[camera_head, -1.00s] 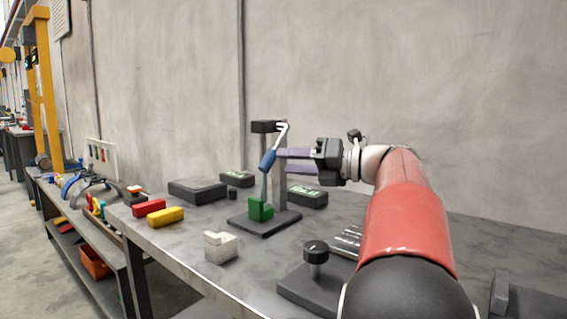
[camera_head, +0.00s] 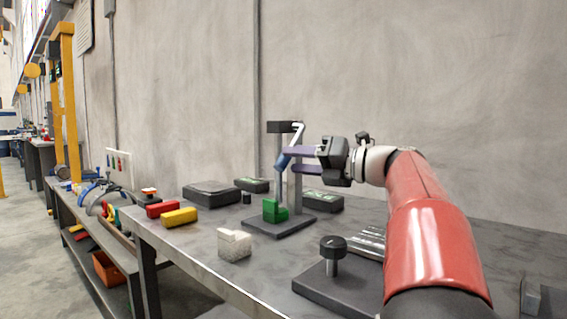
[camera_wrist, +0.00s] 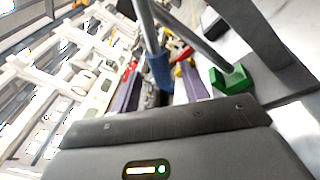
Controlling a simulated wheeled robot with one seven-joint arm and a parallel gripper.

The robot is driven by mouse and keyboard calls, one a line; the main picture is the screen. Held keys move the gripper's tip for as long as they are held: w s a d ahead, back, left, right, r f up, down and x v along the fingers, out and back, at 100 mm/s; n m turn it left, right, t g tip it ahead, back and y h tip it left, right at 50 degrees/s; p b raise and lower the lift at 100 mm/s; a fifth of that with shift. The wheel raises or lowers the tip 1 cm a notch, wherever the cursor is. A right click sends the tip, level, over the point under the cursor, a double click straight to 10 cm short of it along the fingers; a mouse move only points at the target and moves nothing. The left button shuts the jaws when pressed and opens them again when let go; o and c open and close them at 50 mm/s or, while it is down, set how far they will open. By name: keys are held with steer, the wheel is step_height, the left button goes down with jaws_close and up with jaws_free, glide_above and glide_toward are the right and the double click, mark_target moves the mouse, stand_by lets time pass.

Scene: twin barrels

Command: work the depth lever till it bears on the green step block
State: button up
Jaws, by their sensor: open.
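The depth lever is a bent metal rod (camera_head: 298,131) with a blue grip (camera_head: 282,161), hanging down from the top of a press-like stand (camera_head: 298,190). The green step block (camera_head: 271,211) sits on the stand's dark base plate (camera_head: 285,227), below the lever; it also shows in the wrist view (camera_wrist: 230,79). My gripper (camera_head: 290,161) is open, pointing left in the head view, with its purple fingers at the blue grip. In the wrist view the blue grip (camera_wrist: 160,71) shows between the fingers, near their tips. Contact with the fingers cannot be told.
Red (camera_head: 168,208) and yellow (camera_head: 179,217) blocks, a dark flat box (camera_head: 211,193) and a pale stepped block (camera_head: 234,244) lie left of the stand. A black-knobbed fixture (camera_head: 333,246) stands in front. The table's left edge is near these blocks.

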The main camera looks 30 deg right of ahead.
mark_target(284, 159)
steer(key=shift+x, duration=1.9)
jaws_close()
